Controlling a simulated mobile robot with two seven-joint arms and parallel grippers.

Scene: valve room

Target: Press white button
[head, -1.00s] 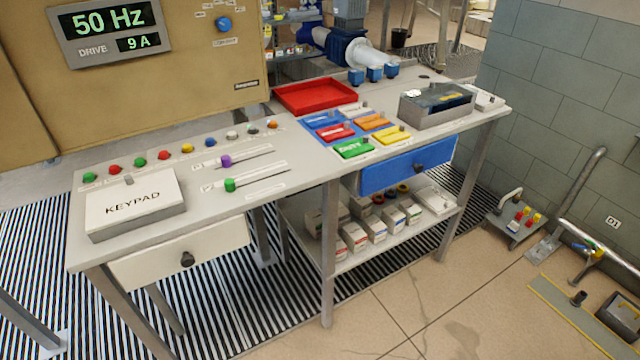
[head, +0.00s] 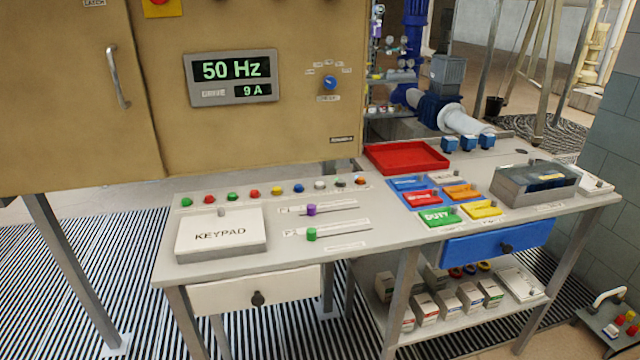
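The white button (head: 320,184) is a small round cap in the row of coloured buttons along the back of the grey table top. A blue button (head: 298,188) is to its left and a dark grey or green one (head: 340,182) to its right. Nothing covers the white button. Neither of my grippers shows in the head view.
A white keypad box (head: 221,236) and two sliders, purple (head: 311,209) and green (head: 311,234), lie in front of the buttons. A red tray (head: 406,157), coloured plates and a grey box (head: 535,184) stand to the right. A cabinet (head: 260,130) rises behind.

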